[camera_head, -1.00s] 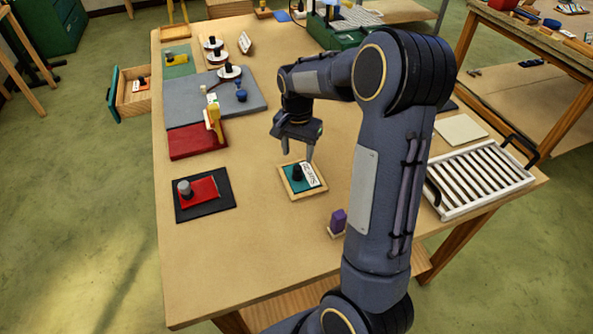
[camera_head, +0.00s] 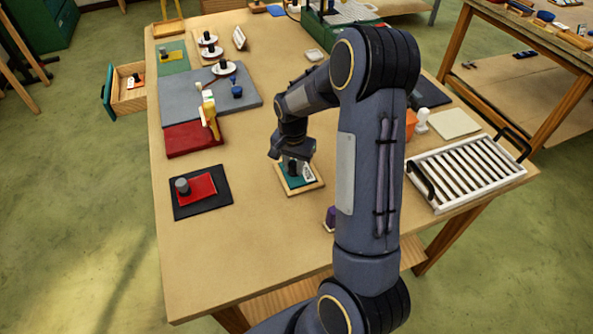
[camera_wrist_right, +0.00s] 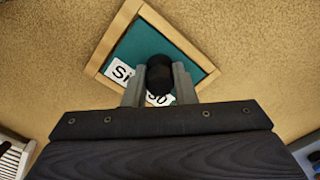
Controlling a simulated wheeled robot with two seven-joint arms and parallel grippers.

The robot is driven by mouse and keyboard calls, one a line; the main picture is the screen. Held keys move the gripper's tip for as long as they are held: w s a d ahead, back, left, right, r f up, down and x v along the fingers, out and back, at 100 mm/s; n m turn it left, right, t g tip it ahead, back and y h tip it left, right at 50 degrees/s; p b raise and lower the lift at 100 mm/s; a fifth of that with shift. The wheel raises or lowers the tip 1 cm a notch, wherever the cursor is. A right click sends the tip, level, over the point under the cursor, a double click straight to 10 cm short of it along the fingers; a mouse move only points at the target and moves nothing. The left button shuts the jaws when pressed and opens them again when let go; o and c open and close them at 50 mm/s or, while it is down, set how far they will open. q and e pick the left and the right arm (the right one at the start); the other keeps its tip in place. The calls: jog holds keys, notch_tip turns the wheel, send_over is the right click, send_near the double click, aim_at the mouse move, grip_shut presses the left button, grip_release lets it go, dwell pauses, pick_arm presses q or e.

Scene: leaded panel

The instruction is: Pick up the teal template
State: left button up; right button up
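The teal template (camera_head: 287,182) is a flat plate with a black knob and a white label. It lies in a shallow wooden frame (camera_head: 313,190) on the table. In the right wrist view the teal template (camera_wrist_right: 150,48) shows below the gripper, its label partly covered. My right gripper (camera_head: 296,168) is down over it. In the wrist view the fingers of my right gripper (camera_wrist_right: 159,85) stand on both sides of the black knob (camera_wrist_right: 160,74), with no clear gap left. The template still looks seated in its frame. My left gripper is not in view.
A black mat (camera_head: 222,203) with a red template lies to the left. A purple-knobbed piece (camera_head: 331,217) stands close to my right arm. A white slatted rack (camera_head: 455,192) is at the right edge. Bare tabletop lies in front of the frame.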

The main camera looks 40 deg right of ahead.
aim_at(293, 163)
jog(key=c, duration=0.4)
jog(key=shift+o, duration=0.2)
jog(key=shift+r, duration=0.15)
jog(key=shift+r, duration=0.3)
notch_tip(293, 163, up, 2)
jog(key=shift+r, duration=0.1)
jog(key=s+a+r+b, duration=0.1)
jog(key=s+a+r, duration=0.1)
jog(key=s+r, duration=0.3)
jog(key=s+a+r+b, duration=0.2)
jog(key=s+r, duration=0.3)
jog(key=s, duration=0.3)
jog(key=shift+s+a, duration=0.15)
jog(key=shift+a, duration=0.15)
